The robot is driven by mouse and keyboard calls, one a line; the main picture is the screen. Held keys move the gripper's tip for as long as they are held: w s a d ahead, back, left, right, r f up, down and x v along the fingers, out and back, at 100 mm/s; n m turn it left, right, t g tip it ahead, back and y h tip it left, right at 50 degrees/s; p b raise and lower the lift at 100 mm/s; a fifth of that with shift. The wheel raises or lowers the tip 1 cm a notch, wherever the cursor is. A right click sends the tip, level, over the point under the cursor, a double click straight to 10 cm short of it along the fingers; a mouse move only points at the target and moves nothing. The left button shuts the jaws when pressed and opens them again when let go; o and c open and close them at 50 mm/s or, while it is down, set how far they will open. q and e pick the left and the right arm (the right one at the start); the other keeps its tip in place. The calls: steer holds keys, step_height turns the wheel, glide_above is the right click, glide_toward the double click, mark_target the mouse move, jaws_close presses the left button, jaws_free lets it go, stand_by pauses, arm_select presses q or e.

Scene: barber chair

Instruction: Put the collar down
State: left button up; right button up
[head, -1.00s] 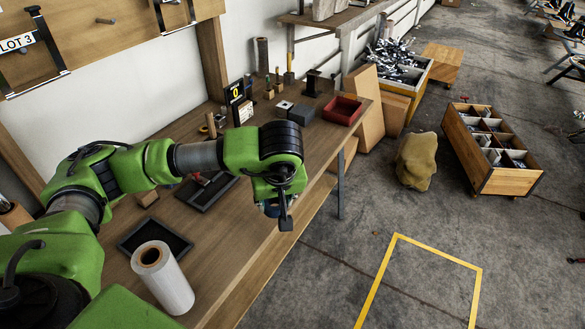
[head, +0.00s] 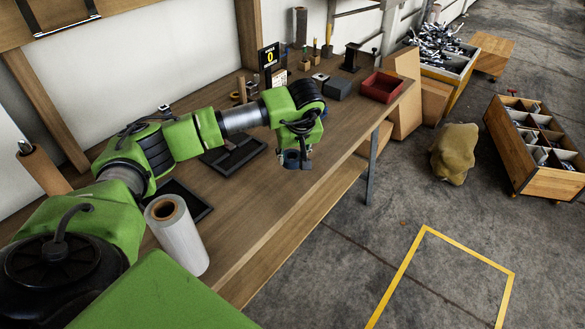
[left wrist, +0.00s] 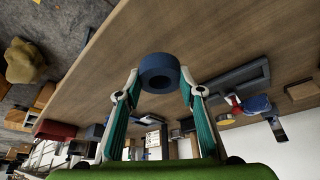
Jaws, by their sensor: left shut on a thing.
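The collar (left wrist: 159,72) is a thick blue ring with a dark hole. In the left wrist view it sits between the two fingertips of my left gripper (left wrist: 160,80), which is shut on it. In the head view my left gripper (head: 295,152) hangs over the wooden workbench (head: 262,205), near its front edge, with the blue collar (head: 290,160) at its lower end. The collar's height above the bench top is hard to tell. My right gripper is not in view.
A black tray (head: 236,167) lies left of the gripper, and another black tray (head: 199,207) lies behind a white roll (head: 181,240). A red bin (head: 381,87) stands at the bench's far end. The bench top near the gripper is mostly bare.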

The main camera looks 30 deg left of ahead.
mark_target(292, 173)
arm_select(q)
steer(key=f+b, duration=0.1)
steer(key=f, duration=0.1)
steer(key=f+b, duration=0.1)
steer(key=f, duration=0.1)
steer(key=shift+w+a, duration=0.15)
steer(key=shift+w, duration=0.05)
steer(key=shift+r, duration=0.2)
steer(key=shift+f, duration=0.15)
steer(key=o, duration=1.1)
